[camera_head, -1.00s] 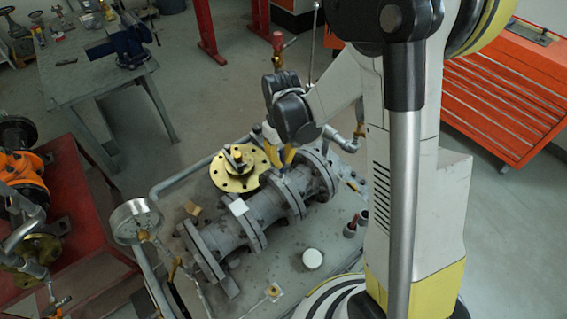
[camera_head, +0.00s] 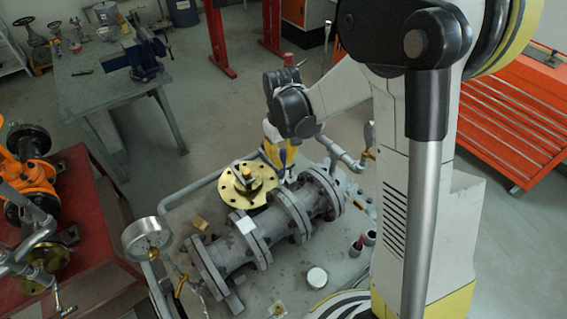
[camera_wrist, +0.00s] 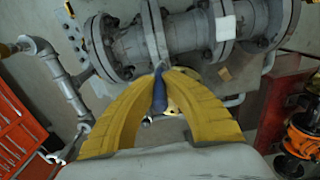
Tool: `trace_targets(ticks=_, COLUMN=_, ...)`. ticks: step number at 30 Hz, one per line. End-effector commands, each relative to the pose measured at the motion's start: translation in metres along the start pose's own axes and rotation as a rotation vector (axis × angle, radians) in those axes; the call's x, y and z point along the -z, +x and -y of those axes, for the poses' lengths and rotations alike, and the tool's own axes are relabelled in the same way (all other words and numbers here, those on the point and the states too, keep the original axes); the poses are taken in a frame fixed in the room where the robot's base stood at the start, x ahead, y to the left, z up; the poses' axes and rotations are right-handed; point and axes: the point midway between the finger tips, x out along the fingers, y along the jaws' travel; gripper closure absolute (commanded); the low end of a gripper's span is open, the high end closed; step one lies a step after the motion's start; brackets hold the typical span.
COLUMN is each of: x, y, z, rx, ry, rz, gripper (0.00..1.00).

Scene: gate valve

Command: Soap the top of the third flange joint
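A grey flanged pipe with several bolted flange joints lies on the bench in the head view. The third flange joint from the left (camera_head: 291,214) stands between a flange with a white tag (camera_head: 245,224) and the right-hand flanges. My gripper (camera_head: 288,162) points down just behind it.
A gold flanged cover (camera_head: 233,190) lies close behind the pipe. A pressure gauge (camera_head: 146,236) stands at the front left. A white round pot (camera_head: 316,277) and small dark red-topped containers (camera_head: 362,242) stand in front. Grey piping (camera_head: 340,155) rises behind at the right.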

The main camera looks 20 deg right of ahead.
Motion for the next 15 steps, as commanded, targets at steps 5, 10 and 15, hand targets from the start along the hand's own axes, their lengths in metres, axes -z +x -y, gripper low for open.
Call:
trace_targets(ticks=5, x=0.003, y=-0.018, z=0.000, rx=0.000, ry=0.000, rz=0.000, gripper=1.00)
trace_targets(ticks=10, x=0.004, y=-0.025, z=0.001, rx=0.000, ry=0.001, rz=0.000, gripper=1.00)
trace_targets(ticks=15, x=0.004, y=-0.024, z=0.001, rx=0.000, ry=0.001, rz=0.000, gripper=1.00)
